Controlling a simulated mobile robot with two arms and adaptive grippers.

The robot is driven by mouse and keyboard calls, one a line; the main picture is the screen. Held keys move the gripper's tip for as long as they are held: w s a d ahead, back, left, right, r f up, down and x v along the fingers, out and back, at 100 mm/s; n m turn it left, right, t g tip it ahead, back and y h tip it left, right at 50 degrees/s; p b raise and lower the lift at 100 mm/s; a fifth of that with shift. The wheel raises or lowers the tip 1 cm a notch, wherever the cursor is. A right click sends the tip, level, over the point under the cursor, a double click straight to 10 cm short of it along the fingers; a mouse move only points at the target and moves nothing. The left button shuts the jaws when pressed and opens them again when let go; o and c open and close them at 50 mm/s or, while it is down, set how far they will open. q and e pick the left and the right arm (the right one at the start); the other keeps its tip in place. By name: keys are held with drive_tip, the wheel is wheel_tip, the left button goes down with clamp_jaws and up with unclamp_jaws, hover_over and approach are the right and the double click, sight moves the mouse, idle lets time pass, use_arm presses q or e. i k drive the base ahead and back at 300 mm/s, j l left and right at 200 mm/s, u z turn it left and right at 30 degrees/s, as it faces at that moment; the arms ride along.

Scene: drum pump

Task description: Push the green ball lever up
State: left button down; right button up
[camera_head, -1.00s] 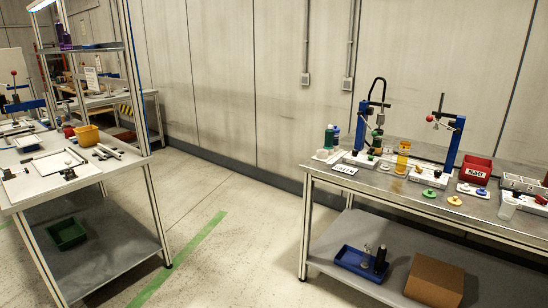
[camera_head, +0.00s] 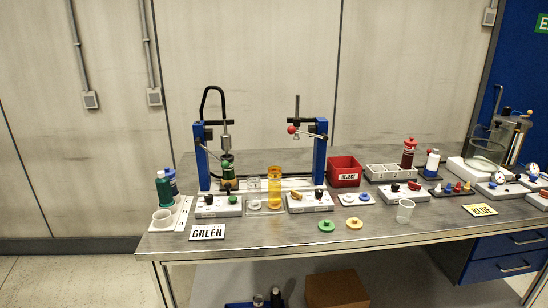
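The bench (camera_head: 262,232) carries two blue upright stands. Neither of my grippers is in view.
A GREEN sign (camera_head: 207,232), white control boxes (camera_head: 218,207), a yellow-orange cylinder (camera_head: 274,188), a clear cup (camera_head: 405,211) and a red REJECT bin (camera_head: 345,171) stand on the bench. Green and yellow discs lie near its front. Open floor lies at lower left.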

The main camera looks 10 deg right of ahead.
sight(225, 164)
drive_tip(key=i+j+z, duration=0.2)
drive_tip(key=j, duration=0.15)
drive_tip(key=i+j+z, duration=0.15)
drive_tip(key=j, duration=0.2)
drive_tip(key=i+j+z, duration=0.2)
drive_tip(key=j, duration=0.2)
